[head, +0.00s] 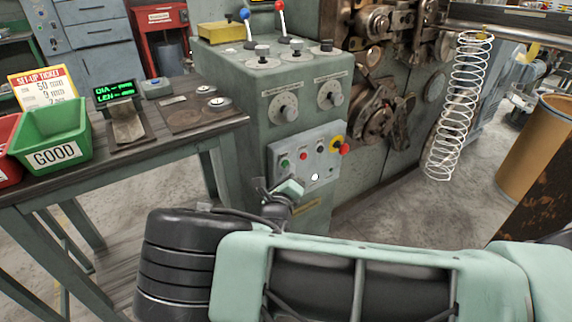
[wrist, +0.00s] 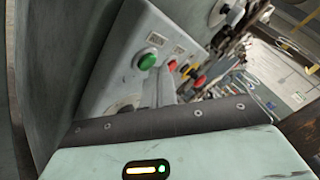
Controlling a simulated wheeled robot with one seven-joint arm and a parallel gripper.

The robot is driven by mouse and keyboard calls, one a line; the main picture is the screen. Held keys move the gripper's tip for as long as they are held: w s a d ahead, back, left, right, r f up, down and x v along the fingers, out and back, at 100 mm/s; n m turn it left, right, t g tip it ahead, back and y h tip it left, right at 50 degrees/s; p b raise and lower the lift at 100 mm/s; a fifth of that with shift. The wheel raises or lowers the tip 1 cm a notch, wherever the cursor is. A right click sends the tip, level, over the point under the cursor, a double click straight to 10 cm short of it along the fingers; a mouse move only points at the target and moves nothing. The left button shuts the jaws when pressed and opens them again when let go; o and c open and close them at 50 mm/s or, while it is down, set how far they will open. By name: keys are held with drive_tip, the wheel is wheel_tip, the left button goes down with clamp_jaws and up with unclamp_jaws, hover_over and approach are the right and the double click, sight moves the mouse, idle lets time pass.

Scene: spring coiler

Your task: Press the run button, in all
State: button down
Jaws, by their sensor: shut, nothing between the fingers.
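The grey-green control panel (head: 328,167) is on the front of the coiling machine. The green button also shows in the wrist view (wrist: 148,61), unpressed as far as I can see. My gripper (head: 290,187) is in front of the lower left of the panel, just below the green button. In the wrist view my shut fingers (wrist: 163,88) are right of and below the green button, apparently apart from it.
A red button (head: 303,155) and a red emergency stop on yellow (head: 343,149) are on the same panel. Dials (head: 284,108) sit above. A bench with a green GOOD bin (head: 52,135) stands left. A long spring (head: 457,110) hangs at right.

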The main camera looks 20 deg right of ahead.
drive_tip(key=shift+w+a, duration=0.1)
drive_tip(key=shift+w, duration=0.25)
idle(0.5)
drive_tip(key=shift+s, duration=0.1)
drive_tip(key=shift+s+d+p, duration=0.25)
drive_tip(key=shift+s+p, duration=0.4)
drive_tip(key=shift+p, duration=0.05)
drive_tip(key=shift+s, duration=0.1)
drive_tip(key=shift+s+d+p, duration=0.25)
drive_tip(key=shift+s+p, duration=0.3)
drive_tip(key=shift+s, duration=0.2)
drive_tip(key=shift+s+d+p, duration=0.25)
drive_tip(key=shift+s+p, duration=0.3)
drive_tip(key=shift+s, duration=0.25)
drive_tip(key=shift+s+d+p, duration=0.25)
drive_tip(key=shift+s+p, duration=0.3)
drive_tip(key=shift+s, duration=0.2)
